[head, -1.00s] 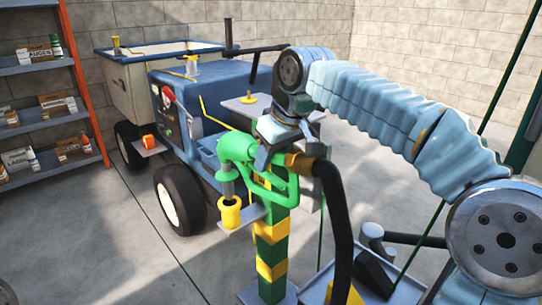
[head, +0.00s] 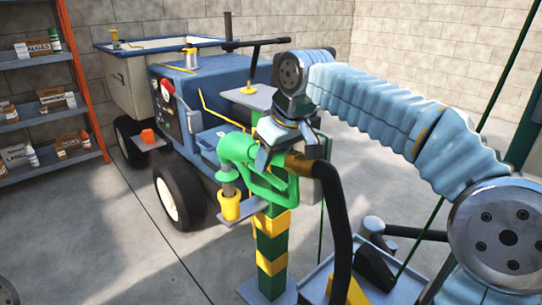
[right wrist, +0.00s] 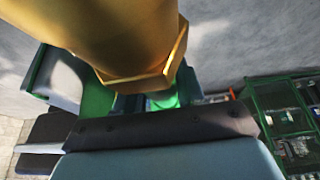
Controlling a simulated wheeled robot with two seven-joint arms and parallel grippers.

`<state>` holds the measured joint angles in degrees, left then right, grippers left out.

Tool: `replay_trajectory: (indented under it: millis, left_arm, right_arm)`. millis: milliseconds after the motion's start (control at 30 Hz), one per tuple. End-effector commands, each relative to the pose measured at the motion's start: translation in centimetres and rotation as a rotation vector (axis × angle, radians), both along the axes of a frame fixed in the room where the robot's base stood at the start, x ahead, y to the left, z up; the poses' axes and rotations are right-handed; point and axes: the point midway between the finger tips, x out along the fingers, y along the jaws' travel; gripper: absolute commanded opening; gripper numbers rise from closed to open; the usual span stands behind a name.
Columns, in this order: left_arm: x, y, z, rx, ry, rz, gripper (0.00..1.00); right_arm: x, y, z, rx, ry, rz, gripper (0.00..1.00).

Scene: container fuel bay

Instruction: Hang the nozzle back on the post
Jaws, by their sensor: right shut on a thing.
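The green nozzle (head: 236,149) is in my right gripper (head: 272,152) in the head view. Its grey spout points down, with its lower end in the mouth of the yellow cup (head: 229,209). Whether it is fully seated I cannot tell. The cup sits on a grey bracket on the green and yellow striped post (head: 271,247). A black hose (head: 336,210) runs down from the nozzle's brass end. In the right wrist view the brass fitting (right wrist: 130,40) hides most of the nozzle. My left gripper is not in view.
A blue vehicle (head: 205,85) with a pale bin stands close behind the post. A shelf rack (head: 80,60) is at the left. A grey tray-like base (head: 315,285) is right of the post.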

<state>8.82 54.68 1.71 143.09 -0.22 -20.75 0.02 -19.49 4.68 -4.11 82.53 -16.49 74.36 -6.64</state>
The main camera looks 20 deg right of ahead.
Motion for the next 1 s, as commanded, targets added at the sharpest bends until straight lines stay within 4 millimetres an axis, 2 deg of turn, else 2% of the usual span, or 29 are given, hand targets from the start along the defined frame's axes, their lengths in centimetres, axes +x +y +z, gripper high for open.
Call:
replay_trajectory:
  millis: [467, 1000]
  left_arm:
    - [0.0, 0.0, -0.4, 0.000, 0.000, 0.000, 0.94]
    - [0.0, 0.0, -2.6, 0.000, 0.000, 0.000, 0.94]
  right_arm:
    - [0.0, 0.0, -0.4, 0.001, -0.004, 0.000, 0.00]
    - [0.0, 0.0, -3.3, 0.001, -0.003, 0.000, 0.00]
